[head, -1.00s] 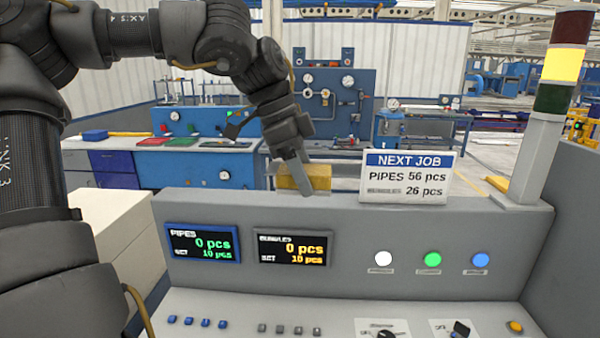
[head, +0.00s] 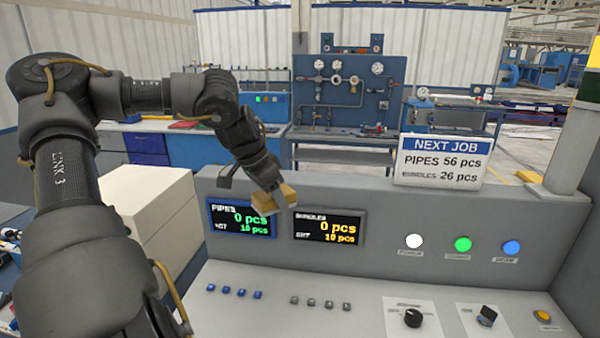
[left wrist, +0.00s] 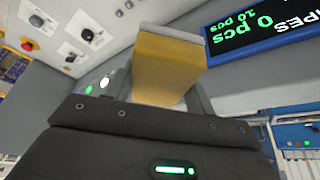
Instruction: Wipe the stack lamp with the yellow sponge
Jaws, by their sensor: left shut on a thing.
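The yellow sponge (head: 275,202) is in my left gripper (head: 270,192), which is shut on it. Both are in front of the console's upper edge, close to the PIPES display. In the left wrist view the sponge (left wrist: 168,68) sticks out beyond my left gripper (left wrist: 165,100), with a pale layer at its far end. The stack lamp (head: 596,55) is at the right edge of the head view, cut off there, with a yellow section, a dark section and a grey post. The sponge is far to its left. My right gripper is not in view.
The grey console (head: 400,225) has a PIPES display (head: 241,217), a BUNDLES display (head: 328,227), lit buttons and knobs. A NEXT JOB sign (head: 440,160) stands on its top between the sponge and the lamp post. A pale box (head: 150,215) is at the left.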

